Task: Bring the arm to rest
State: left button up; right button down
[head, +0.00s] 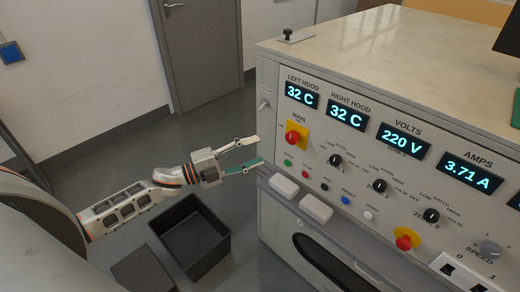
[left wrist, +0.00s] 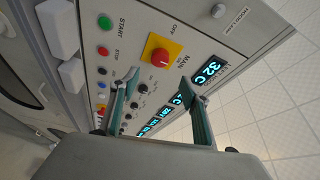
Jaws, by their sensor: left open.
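My left gripper (head: 252,153) is open and empty in the head view, with its arm reaching in from the left. Its fingertips are close to the left edge of the grey test bench (head: 266,215), near the MAIN switch (head: 292,136), a red knob on a yellow plate. I cannot tell whether they touch the bench. In the left wrist view the two fingers (left wrist: 158,85) stand apart in front of the panel, with the MAIN switch (left wrist: 160,57) seen beyond and between them. My right gripper is not in view.
The panel carries displays (head: 348,112), zone knobs (head: 335,160), small coloured buttons (head: 307,173) and a second red knob on yellow (head: 404,241). Two white blocks (head: 315,208) stick out at the front. A dark open bin (head: 190,238) stands on the floor below my arm. A grey door (head: 200,50) is behind.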

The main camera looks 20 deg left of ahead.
pick_arm(q)
jog(key=shift+f, duration=0.1)
dwell(0.4)
jog(key=s+d+f+n+g+y, duration=0.1)
jog(key=s+d+f+n+y, duration=0.1)
jog(key=s+f+n, duration=0.4)
jog(key=s+d+f+n+g+y, duration=0.1)
jog(key=s+d+f+n+y, duration=0.2)
jog(key=s+f+n, duration=0.4)
jog(key=s+d+f+n+g+y, duration=0.1)
jog(key=s+d+f+n+y, duration=0.2)
jog(key=s+f, duration=0.7)
notch_tip(320, 180, down, 2)
jog(key=n+y, duration=0.2)
jog(key=n, duration=0.1)
jog(key=shift+s+n, duration=0.25)
jog(key=shift+n, duration=0.15)
